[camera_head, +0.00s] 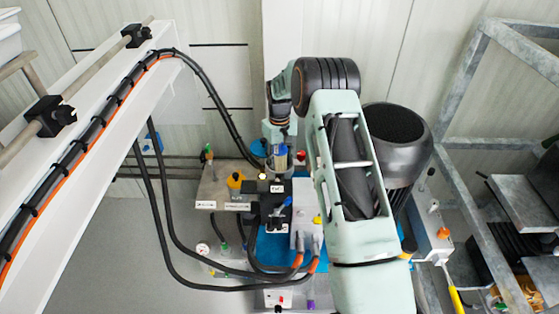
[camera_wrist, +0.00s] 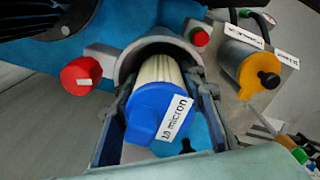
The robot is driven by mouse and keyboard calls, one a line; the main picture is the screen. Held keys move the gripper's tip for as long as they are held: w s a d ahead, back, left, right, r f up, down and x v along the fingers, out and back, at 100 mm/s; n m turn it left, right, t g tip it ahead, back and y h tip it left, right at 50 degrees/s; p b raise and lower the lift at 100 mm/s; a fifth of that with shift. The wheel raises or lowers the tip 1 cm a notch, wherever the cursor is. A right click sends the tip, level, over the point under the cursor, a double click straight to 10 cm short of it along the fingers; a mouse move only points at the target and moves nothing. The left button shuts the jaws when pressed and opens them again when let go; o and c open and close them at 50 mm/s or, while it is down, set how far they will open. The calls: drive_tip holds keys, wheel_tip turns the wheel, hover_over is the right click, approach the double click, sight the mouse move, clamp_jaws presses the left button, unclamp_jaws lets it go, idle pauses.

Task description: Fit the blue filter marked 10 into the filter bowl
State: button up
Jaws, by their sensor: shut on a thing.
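The blue filter has a blue cap (camera_wrist: 158,112) with a white "10 micron" label and a white pleated body (camera_wrist: 157,70). My gripper (camera_wrist: 166,85) has its dark fingers on both sides of the filter and is shut on it. A grey, round-rimmed bowl (camera_wrist: 127,62) lies around and beyond the far end of the pleated body in the wrist view. The filter's end is hidden, so I cannot tell how deep it sits. In the head view, my gripper (camera_head: 280,140) points down over the pump block, with a bit of blue filter (camera_head: 281,150) showing below it.
A red cap (camera_wrist: 80,76) is left of the bowl, and a grey cylinder with a yellow cap (camera_wrist: 262,74) is at right. In the head view, black hoses (camera_head: 165,205) loop at left and a dark motor (camera_head: 397,140) stands right of my arm. A metal frame is at far right.

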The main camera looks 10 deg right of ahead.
sight(280, 149)
drive_tip(key=shift+f, duration=0.35)
drive_tip(key=o, duration=1.5)
drive_tip(key=shift+c, duration=0.2)
wheel_tip(280, 149, up, 12)
drive_tip(key=shift+r, duration=0.1)
